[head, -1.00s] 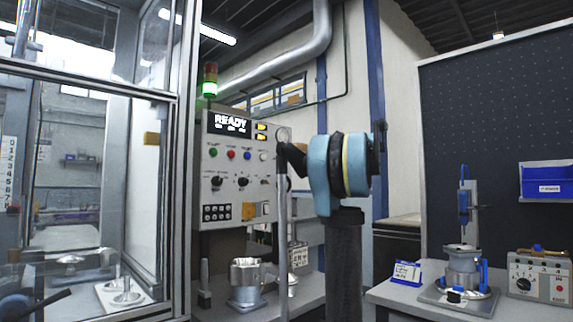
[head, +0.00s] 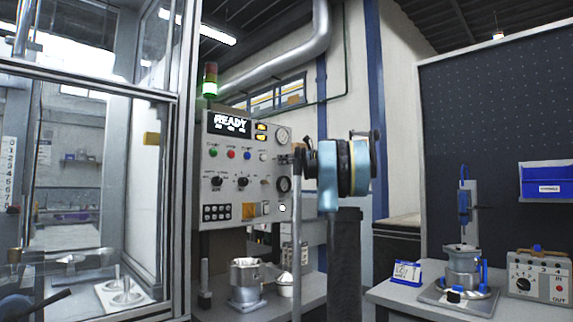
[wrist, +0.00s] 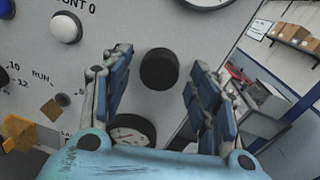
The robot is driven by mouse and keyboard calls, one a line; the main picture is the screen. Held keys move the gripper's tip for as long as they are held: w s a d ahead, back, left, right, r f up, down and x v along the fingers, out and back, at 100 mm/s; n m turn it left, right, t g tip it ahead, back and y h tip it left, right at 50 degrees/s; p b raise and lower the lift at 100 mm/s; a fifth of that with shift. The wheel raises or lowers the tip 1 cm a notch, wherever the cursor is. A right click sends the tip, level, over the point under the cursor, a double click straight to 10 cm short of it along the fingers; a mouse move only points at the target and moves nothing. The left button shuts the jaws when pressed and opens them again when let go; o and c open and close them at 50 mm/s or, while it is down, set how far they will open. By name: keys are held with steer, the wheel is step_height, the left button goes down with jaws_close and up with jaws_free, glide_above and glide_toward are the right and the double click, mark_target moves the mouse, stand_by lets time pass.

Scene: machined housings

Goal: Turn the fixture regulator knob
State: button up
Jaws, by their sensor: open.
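In the wrist view a black round knob (wrist: 159,69) stands out from the grey control panel (wrist: 122,22). My gripper (wrist: 158,80) is open, with one blue-padded finger on each side of the knob in the picture. Gaps show between the knob and both fingers; how far the fingertips are from the panel I cannot tell. In the head view my gripper (head: 292,159) is at the right edge of the panel, between an upper gauge (head: 283,136) and a lower black-rimmed dial (head: 284,184). The knob is hidden there behind the gripper.
A white button (wrist: 66,27) is left of the knob. The lower dial (wrist: 130,130) is partly covered by my gripper. A machined housing (head: 246,282) stands on the bench below. A glazed enclosure (head: 174,170) is at left.

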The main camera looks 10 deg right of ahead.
steer(key=shift+w+a, duration=0.1)
steer(key=shift+c, duration=0.2)
steer(key=c, duration=1)
